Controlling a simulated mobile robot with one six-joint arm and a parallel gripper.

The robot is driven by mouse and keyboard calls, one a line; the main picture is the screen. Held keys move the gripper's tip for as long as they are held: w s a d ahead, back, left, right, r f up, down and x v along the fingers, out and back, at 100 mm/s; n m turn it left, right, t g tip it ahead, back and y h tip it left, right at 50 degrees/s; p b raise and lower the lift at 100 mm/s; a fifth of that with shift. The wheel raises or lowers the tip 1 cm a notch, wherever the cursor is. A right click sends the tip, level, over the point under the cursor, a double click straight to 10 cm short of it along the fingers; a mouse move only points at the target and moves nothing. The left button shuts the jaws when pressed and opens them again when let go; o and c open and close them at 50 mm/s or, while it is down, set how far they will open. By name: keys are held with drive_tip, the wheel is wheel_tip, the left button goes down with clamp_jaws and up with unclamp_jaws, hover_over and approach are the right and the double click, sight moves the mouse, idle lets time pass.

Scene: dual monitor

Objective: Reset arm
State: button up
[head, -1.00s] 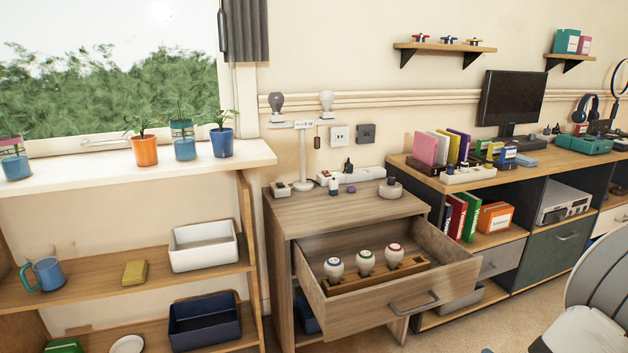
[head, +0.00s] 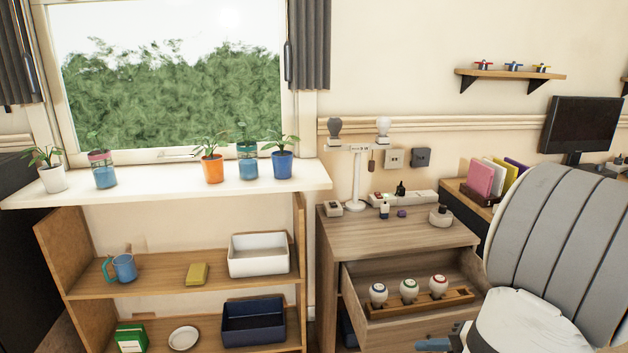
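A grey ribbed and white part of my arm (head: 530,260) fills the lower right of the head view. It hides part of the right side of the open drawer and the desk behind it. What the gripper's fingers are doing cannot be seen.
A wooden cabinet (head: 385,230) has its drawer open, with a wooden holder (head: 420,304) of three bulbs inside. A shelf unit (head: 140,270) with trays stands left, below a sill (head: 130,192) with potted plants. A monitor (head: 580,125) stands at the right.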

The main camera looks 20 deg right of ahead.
drive_tip(key=w+a+r+n+g+h+p, duration=0.1)
drive_tip(key=a+r+n+g+h+p, duration=0.2)
drive_tip(key=a+r+n+p, duration=0.3)
drive_tip(key=w+a+r+n+g+h+p, duration=0.2)
drive_tip(key=a+r+n+g+p, duration=0.2)
drive_tip(key=a+r+p, duration=1.2)
wheel_tip(320, 180, up, 8)
drive_tip(key=a+n, duration=0.2)
drive_tip(key=n, duration=0.1)
drive_tip(key=shift+w+a+h, duration=0.25)
drive_tip(key=shift+a+h, duration=0.05)
drive_tip(key=shift+h, duration=0.1)
